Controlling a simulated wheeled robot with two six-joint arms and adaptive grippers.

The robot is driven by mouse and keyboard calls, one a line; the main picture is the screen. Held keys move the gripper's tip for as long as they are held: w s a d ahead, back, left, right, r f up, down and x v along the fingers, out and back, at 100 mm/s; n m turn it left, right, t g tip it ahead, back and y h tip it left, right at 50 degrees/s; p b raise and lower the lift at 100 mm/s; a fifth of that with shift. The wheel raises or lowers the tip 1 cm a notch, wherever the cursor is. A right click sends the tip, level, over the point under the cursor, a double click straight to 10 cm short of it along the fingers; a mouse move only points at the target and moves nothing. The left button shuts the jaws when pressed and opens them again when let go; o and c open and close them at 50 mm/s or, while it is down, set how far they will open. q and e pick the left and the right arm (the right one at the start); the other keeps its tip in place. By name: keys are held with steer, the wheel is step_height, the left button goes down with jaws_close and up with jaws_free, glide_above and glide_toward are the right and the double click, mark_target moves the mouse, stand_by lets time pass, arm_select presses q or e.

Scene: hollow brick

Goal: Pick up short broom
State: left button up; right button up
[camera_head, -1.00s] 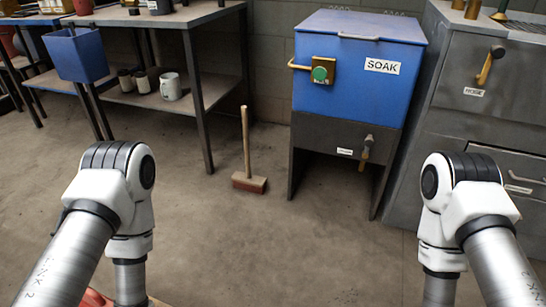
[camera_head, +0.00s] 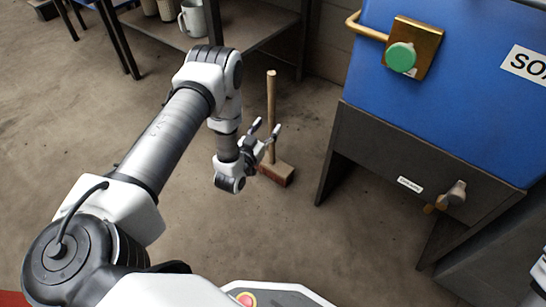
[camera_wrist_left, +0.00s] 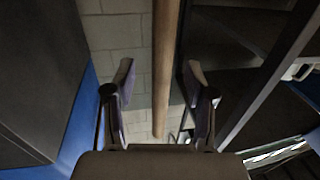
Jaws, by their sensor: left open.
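The short broom stands upright on the floor, with a wooden handle (camera_head: 271,105) and a reddish-brown head (camera_head: 277,174). My left gripper (camera_head: 266,132) is open in front of the handle, its fingers pointing towards it. In the left wrist view the handle (camera_wrist_left: 164,75) runs lengthwise between the two open fingers (camera_wrist_left: 160,85). Part of the broom head is hidden behind the gripper. My right gripper is not in view.
A blue SOAK cabinet (camera_head: 455,70) on a dark stand (camera_head: 360,150) is right of the broom. A metal shelf table (camera_head: 245,30) with a mug (camera_head: 192,18) stands behind to the left. Open concrete floor lies in front.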

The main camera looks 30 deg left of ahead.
mark_target(270, 121)
arm_select(q)
steer(key=w+b, duration=0.2)
steer(key=w, duration=0.2)
steer(key=shift+w+a+f+b, duration=0.15)
steer(key=shift+a+f+b, duration=0.05)
steer(key=shift+a+b, duration=0.2)
steer(key=shift+w+r, duration=0.1)
steer(key=shift+w, duration=0.05)
steer(key=shift+r, duration=0.1)
steer(key=shift+c, duration=0.7)
jaws_close()
steer(key=shift+r, duration=0.1)
